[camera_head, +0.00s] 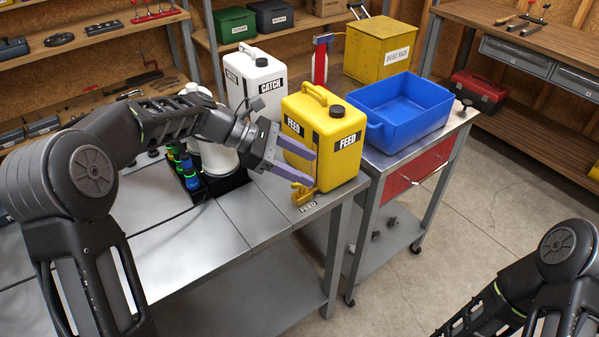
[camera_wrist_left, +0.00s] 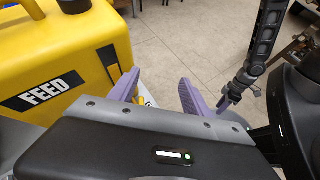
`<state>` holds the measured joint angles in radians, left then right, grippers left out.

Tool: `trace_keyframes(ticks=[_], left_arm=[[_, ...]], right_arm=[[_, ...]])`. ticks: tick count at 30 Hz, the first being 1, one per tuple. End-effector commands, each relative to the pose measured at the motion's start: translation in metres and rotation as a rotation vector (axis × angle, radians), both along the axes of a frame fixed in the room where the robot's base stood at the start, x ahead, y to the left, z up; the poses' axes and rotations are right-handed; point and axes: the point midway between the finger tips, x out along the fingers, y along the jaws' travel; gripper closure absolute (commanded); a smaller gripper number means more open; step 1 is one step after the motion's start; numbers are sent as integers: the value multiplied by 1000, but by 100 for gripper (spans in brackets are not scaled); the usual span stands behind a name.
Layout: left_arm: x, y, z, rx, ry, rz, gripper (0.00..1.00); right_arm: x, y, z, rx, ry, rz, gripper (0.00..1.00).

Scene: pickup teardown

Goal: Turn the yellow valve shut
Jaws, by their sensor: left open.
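The yellow valve (camera_head: 304,194) sits at the lower front of the yellow FEED jug (camera_head: 331,168), by the bench edge, above a small FEED label. My left gripper (camera_head: 313,171) is open, its purple fingers beside the jug's near side, with the lower fingertip close to the valve. I cannot tell whether it touches the valve. In the left wrist view the open fingers (camera_wrist_left: 160,78) point past the jug (camera_wrist_left: 70,65), with nothing clearly held between them. Only a purple tip of my right gripper (camera_wrist_left: 225,103) seems to show, partly hidden.
A white CATCH jug (camera_head: 258,85) stands behind the FEED jug. A blue bin (camera_head: 400,108) is on the cart to the right, with a yellow box (camera_head: 380,48) behind. A black cable (camera_head: 175,220) lies on the bench. The bench's front middle is clear.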

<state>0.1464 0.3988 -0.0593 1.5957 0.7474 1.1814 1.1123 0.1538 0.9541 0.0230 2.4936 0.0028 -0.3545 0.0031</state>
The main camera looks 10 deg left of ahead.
Motion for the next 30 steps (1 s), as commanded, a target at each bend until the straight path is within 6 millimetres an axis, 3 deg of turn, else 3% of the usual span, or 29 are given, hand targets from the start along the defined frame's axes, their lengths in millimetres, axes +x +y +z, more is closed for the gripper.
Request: trace_keyframes(ticks=[3, 8, 11, 15, 21, 30], left_arm=[[-22, -23, -24, 233, -100, -222, 44], [-38, -24, -44, 652, -308, -585, 44], [-32, -16, -38, 905, -446, -781, 44], [-18, -9, -14, 1175, -590, -965, 44], [-8, -5, 6, 1319, -662, -1052, 44], [-8, -4, 5, 1319, -660, -1051, 44]], right_arm=[[1, 0, -14, 1, -1, 1, 64], [1, 0, -31, 2, -5, 0, 64], [2, 1, -40, 4, -6, 1, 64], [3, 1, -48, 5, -9, 1, 64], [3, 1, -49, 5, -10, 2, 64], [3, 1, -48, 5, -10, 2, 64]])
